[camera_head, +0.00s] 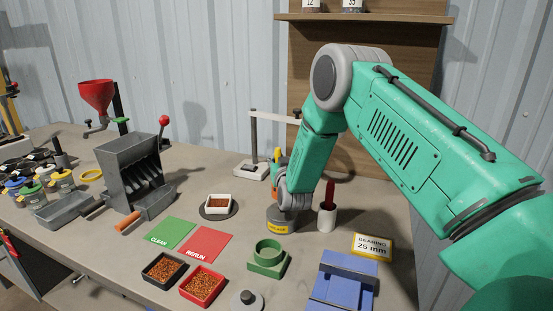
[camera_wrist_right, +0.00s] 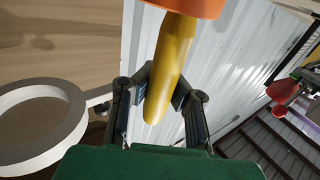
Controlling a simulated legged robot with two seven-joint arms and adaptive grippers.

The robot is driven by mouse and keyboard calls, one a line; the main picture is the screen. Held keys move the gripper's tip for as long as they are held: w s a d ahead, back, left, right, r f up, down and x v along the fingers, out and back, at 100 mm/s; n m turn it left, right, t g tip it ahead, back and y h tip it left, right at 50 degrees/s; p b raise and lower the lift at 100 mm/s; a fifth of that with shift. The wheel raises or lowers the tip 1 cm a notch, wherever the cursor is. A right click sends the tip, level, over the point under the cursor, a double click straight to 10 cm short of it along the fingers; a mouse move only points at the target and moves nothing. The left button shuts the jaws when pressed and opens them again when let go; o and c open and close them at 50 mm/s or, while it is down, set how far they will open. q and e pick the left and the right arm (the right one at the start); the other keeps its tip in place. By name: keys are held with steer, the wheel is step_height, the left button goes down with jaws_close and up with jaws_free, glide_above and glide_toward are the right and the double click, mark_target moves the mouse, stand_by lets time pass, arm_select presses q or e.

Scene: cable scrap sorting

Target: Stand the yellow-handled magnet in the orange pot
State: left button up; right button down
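The yellow-handled magnet shows in the wrist view as a thick yellow handle (camera_wrist_right: 168,70), running into an orange part (camera_wrist_right: 185,6) at the picture's top edge. I cannot tell whether that part is the orange pot or belongs to the magnet. In the head view the handle's tip (camera_head: 277,154) rises upright beside my right gripper (camera_head: 284,190). In the wrist view the fingers (camera_wrist_right: 163,88) of this gripper bend in on both sides of the handle and appear shut on it. The magnet's lower end is hidden. My left gripper is out of view.
A grey round base with a yellow label (camera_head: 279,222) stands below my right gripper. Close by are a white cup holding a red-handled tool (camera_head: 326,217), a green fixture (camera_head: 267,262) and a blue block (camera_head: 343,280). A white ring (camera_wrist_right: 70,100) is at left in the wrist view.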

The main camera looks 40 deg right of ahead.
steer(key=shift+d+f, duration=0.35)
steer(key=shift+d, duration=0.05)
steer(key=c, duration=2.1)
jaws_free()
steer(key=shift+d, duration=0.15)
steer(key=shift+c, duration=0.2)
steer(key=o, duration=0.5)
steer(key=shift+a+r, duration=0.1)
steer(key=shift+a, duration=0.25)
steer(key=shift+a+r, duration=0.1)
steer(key=shift+r, duration=0.05)
step_height(320, 180, up, 9)
steer(key=shift+d+r, duration=0.2)
